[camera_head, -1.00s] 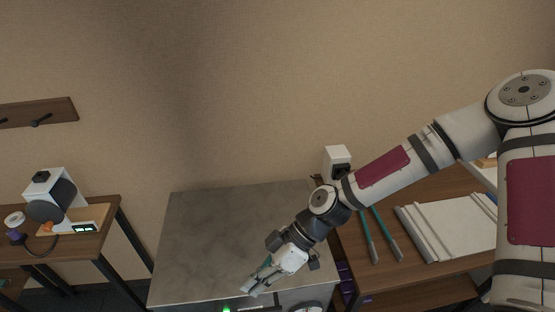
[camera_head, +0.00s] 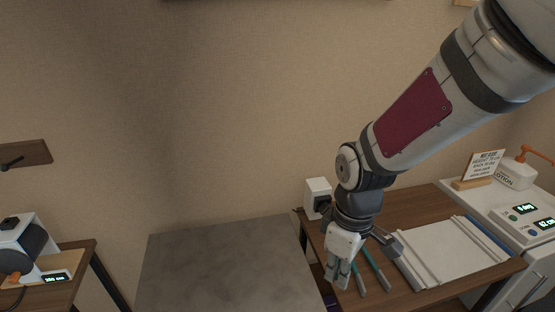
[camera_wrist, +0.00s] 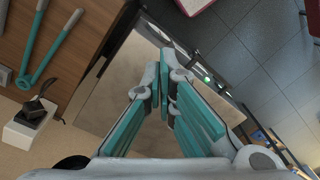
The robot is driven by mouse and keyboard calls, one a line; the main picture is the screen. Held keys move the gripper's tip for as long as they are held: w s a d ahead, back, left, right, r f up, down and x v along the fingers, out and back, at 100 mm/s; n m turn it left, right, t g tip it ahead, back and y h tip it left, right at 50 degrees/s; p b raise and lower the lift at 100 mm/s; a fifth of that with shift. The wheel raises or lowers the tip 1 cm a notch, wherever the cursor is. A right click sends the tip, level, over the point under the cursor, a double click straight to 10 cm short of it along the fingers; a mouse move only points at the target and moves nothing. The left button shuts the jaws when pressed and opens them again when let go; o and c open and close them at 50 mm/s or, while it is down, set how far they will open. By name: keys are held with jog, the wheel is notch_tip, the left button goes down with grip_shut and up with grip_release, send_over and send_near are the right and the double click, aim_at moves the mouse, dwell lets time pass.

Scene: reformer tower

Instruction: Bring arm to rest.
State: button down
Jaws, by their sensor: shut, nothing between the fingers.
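My gripper (camera_head: 338,275) hangs at the left front edge of the wooden table in the head view, fingers pointing down. In the wrist view its teal-padded fingers (camera_wrist: 165,85) come together at the tips, with nothing between them. My arm reaches in from the upper right and bends at the elbow above the table. The fingers appear over the gap between the wooden table and the grey-topped bench. I cannot tell whether they touch anything.
The wooden table (camera_head: 422,199) holds teal-handled tools (camera_head: 376,268), a white board (camera_head: 450,252) and a small white device (camera_head: 317,193). The grey bench top (camera_head: 215,265) is bare. A white machine (camera_head: 536,222) stands at right, another device (camera_head: 22,240) at left.

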jog(key=s+d+r+m+t, duration=0.3)
jog(key=s+r+m, duration=0.1)
jog(key=r, duration=0.5)
jog(key=s+d+r+m+t, duration=0.3)
jog(key=s+d+r+m, duration=0.1)
jog(key=r, duration=0.6)
jog(key=shift+s+d+m, duration=0.2)
jog(key=shift+s+m, duration=0.35)
jog(key=shift+m, duration=0.65)
jog(key=shift+r, duration=0.1)
